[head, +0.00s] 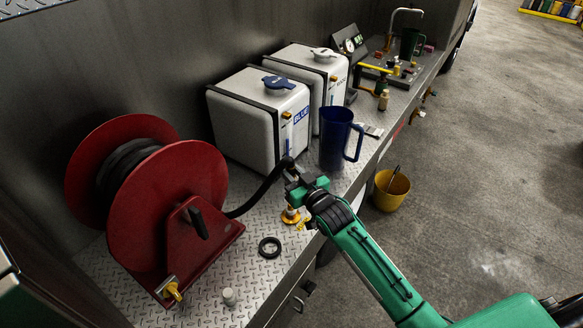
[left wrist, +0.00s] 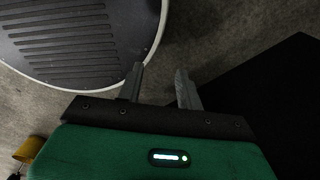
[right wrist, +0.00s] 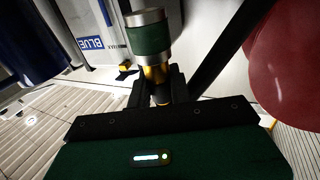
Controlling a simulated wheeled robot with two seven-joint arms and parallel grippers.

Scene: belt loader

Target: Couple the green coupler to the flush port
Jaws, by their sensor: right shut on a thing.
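My right gripper (head: 294,188) is shut on the green coupler (right wrist: 149,38), which has a green band between silver rings. The coupler's brass part (right wrist: 156,74) shows near the fingers in the right wrist view. A black hose (head: 262,191) runs from the red reel up to the gripper. A brass fitting (head: 290,215), which looks like the flush port, stands on the deck just below the gripper, with a yellow piece (head: 304,223) beside it. I cannot tell whether coupler and fitting touch. My left gripper (left wrist: 160,85) is open and empty, outside the head view.
The red hose reel (head: 145,190) stands left, and two white tanks (head: 262,125) behind. A blue jug (head: 335,138) is close behind the right gripper. A black ring (head: 270,247) and small grey cap (head: 229,296) lie on the deck. A yellow bucket (head: 391,190) is on the floor.

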